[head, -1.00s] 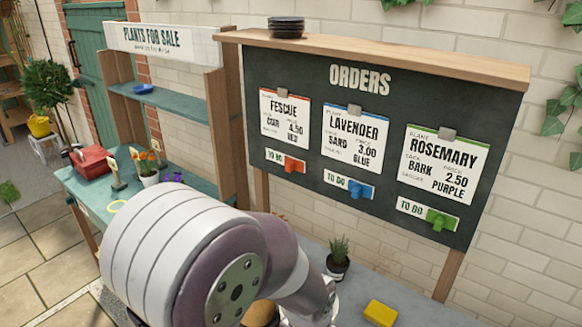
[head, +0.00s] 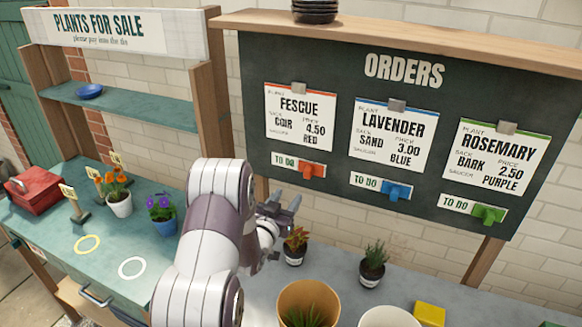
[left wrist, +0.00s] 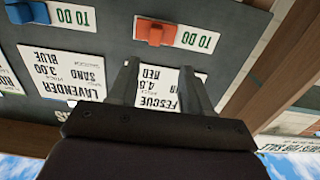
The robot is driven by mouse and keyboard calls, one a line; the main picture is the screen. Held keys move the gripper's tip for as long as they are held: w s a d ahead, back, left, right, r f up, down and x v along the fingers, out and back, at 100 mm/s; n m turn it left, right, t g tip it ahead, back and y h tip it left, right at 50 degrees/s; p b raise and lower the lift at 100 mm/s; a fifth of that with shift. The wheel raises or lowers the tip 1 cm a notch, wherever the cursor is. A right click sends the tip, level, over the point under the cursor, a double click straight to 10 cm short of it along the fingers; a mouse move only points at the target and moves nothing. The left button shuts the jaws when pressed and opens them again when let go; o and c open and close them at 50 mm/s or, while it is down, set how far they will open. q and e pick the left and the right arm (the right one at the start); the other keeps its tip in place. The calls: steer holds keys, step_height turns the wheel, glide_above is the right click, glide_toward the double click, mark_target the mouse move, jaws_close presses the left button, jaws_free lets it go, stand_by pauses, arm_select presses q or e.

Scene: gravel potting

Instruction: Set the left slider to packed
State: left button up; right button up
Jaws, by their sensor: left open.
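The left slider is an orange-red knob (head: 312,171) under the Fescue card on the dark orders board (head: 345,70). It sits at the right end of its strip, and the words TO DO (head: 284,161) show to its left. My left gripper (head: 287,203) is open and empty, in front of the board, below and left of that slider and apart from it. In the left wrist view the picture is upside down; the orange slider (left wrist: 155,32) shows beyond the open fingers (left wrist: 158,85). My right gripper is not in view.
The blue slider (head: 395,191) and green slider (head: 488,214) also show TO DO. Potted plants (head: 373,263) stand on the grey bench below the board, with a tan pot (head: 308,300) and yellow block (head: 429,314) in front. A wooden post (head: 211,110) stands left of the gripper.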

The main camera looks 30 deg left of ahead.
arm_select(q)
steer(key=p, duration=0.2)
glide_toward(307, 173)
steer(key=w, duration=0.4)
steer(key=w+p, duration=0.1)
steer(key=w, duration=0.1)
steer(key=w+a+p, duration=0.1)
steer(key=w, duration=0.1)
steer(key=shift+w, duration=0.65)
steer(key=shift+w+d, duration=0.15)
steer(key=shift+d, duration=0.1)
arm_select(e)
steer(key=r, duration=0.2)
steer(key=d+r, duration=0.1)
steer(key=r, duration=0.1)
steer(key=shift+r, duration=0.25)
arm_select(q)
steer(key=shift+a, duration=0.1)
jaws_close()
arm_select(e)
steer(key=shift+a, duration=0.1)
